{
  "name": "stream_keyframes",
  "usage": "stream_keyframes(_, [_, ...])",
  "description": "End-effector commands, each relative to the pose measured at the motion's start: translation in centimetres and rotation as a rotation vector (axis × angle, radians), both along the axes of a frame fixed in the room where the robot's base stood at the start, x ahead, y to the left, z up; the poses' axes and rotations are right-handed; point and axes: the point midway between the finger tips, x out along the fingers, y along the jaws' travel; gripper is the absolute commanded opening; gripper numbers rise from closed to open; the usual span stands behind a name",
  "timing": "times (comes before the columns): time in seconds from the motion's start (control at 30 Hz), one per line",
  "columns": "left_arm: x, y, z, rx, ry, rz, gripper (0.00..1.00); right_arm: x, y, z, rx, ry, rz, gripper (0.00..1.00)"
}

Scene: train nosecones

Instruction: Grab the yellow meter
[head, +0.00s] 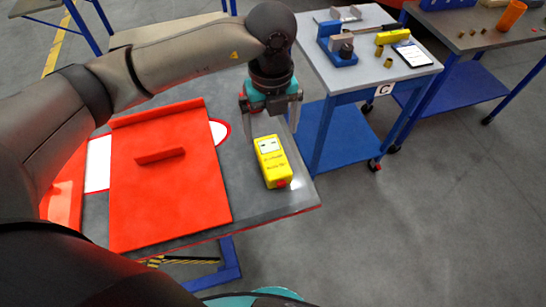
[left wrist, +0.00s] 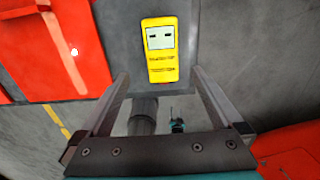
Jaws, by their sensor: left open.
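The yellow meter (head: 274,163) lies flat near the right end of the grey table in the head view. It has a pale display panel at its far end and a red spot at its near end. In the left wrist view the yellow meter (left wrist: 161,52) is ahead of the fingers, near the top middle. My left gripper (head: 272,124) is open and empty, just beyond the meter's far end. Its two fingers (left wrist: 160,82) stand wide apart and do not touch the meter. My right gripper is not in view.
A red panel (head: 178,195) with a raised handle lies on the grey table (head: 258,205), left of the meter. A grey-topped blue cart (head: 350,78) with a vise, tools and a tablet stands to the right. The table's right edge is close to the meter.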

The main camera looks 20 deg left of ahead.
Motion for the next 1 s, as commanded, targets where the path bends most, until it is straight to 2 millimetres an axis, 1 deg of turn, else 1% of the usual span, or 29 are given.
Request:
stream_keyframes(0.03, [-0.1, 0.0, -1.3, 0.001, 0.006, 0.001, 1.00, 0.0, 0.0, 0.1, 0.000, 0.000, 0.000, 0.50])
stream_keyframes(0.1, [-0.1, 0.0, -2.8, 0.000, 0.004, 0.000, 1.00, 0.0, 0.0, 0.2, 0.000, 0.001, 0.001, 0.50])
stream_keyframes(0.2, [-0.1, -0.1, -4.6, -0.002, 0.002, -0.002, 1.00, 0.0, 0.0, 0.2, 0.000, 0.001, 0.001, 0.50])
stream_keyframes(0.3, [0.0, -0.1, -5.8, -0.004, 0.002, -0.002, 1.00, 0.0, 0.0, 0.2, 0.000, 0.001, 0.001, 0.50])
stream_keyframes(0.53, [0.0, -0.1, -7.3, -0.003, 0.003, -0.003, 1.00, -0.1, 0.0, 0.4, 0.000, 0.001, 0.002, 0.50])
stream_keyframes(0.8, [0.3, -0.2, -11.1, -0.004, 0.002, -0.002, 1.00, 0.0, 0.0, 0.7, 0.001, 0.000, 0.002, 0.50])
stream_keyframes(0.9, [0.3, -0.2, -11.7, -0.004, 0.001, -0.004, 1.00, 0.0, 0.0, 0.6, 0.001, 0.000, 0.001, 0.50])
stream_keyframes(1.0, [0.3, -0.2, -11.8, -0.005, 0.000, -0.004, 1.00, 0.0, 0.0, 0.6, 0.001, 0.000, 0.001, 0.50])
